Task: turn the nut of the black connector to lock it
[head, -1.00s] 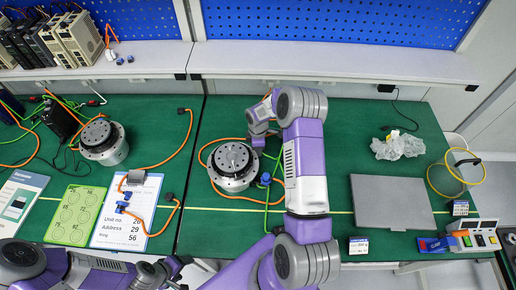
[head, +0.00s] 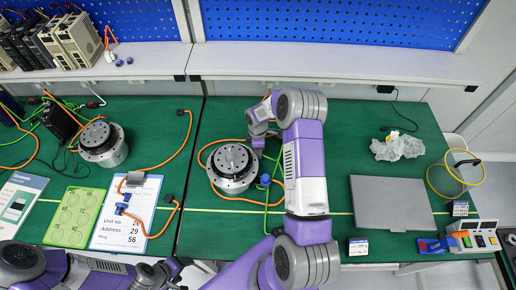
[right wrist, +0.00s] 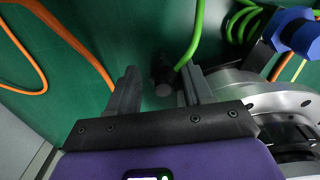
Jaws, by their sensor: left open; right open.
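In the right wrist view my right gripper (right wrist: 160,88) is open. The dark round black connector (right wrist: 162,74) shows between and beyond its fingers, beside a green cable end; I cannot tell whether either finger touches it. In the head view the right arm hides the connector, and the right wrist is just right of the middle joint actuator (head: 232,166). The silver actuator rim (right wrist: 235,92) is close to the right finger in the wrist view. My left gripper (head: 174,273) is at the bottom edge of the head view, open and away from the connector.
A blue connector (right wrist: 296,32) stands beside the actuator. Orange cables (right wrist: 65,38) run near the right gripper. Another actuator (head: 103,143) and a white sheet (head: 112,232) are at left. A grey closed laptop-like panel (head: 392,203) and plastic bag (head: 398,146) are at right.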

